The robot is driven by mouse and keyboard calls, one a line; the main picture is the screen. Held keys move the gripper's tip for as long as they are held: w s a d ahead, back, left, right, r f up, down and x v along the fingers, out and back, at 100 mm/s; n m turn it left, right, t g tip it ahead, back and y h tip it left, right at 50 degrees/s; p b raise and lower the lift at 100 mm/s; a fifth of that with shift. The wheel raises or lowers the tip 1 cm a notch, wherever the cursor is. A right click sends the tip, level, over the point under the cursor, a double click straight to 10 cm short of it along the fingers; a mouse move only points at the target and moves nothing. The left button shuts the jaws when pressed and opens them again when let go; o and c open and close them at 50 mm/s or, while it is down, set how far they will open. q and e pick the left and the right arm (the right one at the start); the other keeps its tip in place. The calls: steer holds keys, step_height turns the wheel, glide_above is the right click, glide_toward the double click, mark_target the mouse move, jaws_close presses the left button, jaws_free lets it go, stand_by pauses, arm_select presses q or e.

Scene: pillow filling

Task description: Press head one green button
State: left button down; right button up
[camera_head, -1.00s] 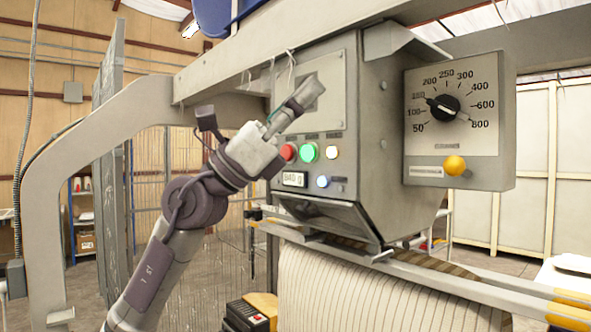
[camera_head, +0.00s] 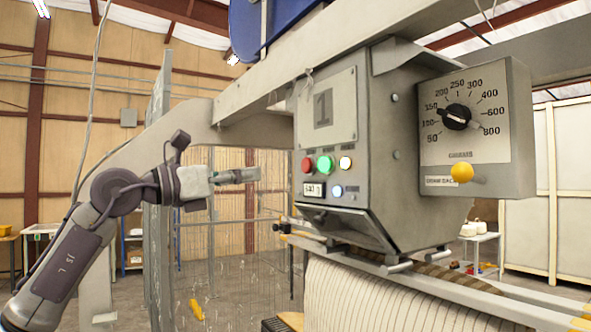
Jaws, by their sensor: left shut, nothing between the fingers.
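The head one control box, with a plate marked 1 (camera_head: 323,107), hangs right of centre in the head view. Its green button (camera_head: 325,164) is lit and sits between a red button (camera_head: 307,165) and a lit white one (camera_head: 345,163). My left gripper (camera_head: 258,174) is shut and empty. It points right, to the left of the box and a little below the green button's height in the picture, with a gap between its tip and the box. My right gripper is not in view.
A striped roll (camera_head: 370,295) lies underneath. A wire mesh fence (camera_head: 225,240) stands behind my left arm.

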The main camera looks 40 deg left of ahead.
mark_target(321, 165)
arm_select(q)
steer(key=p+x, duration=0.7)
steer(key=x, duration=0.6)
steer(key=shift+w+d+r, duration=0.15)
steer(key=shift+w+d, duration=0.05)
steer(key=shift+d, duration=0.05)
steer(key=shift+w, duration=0.15)
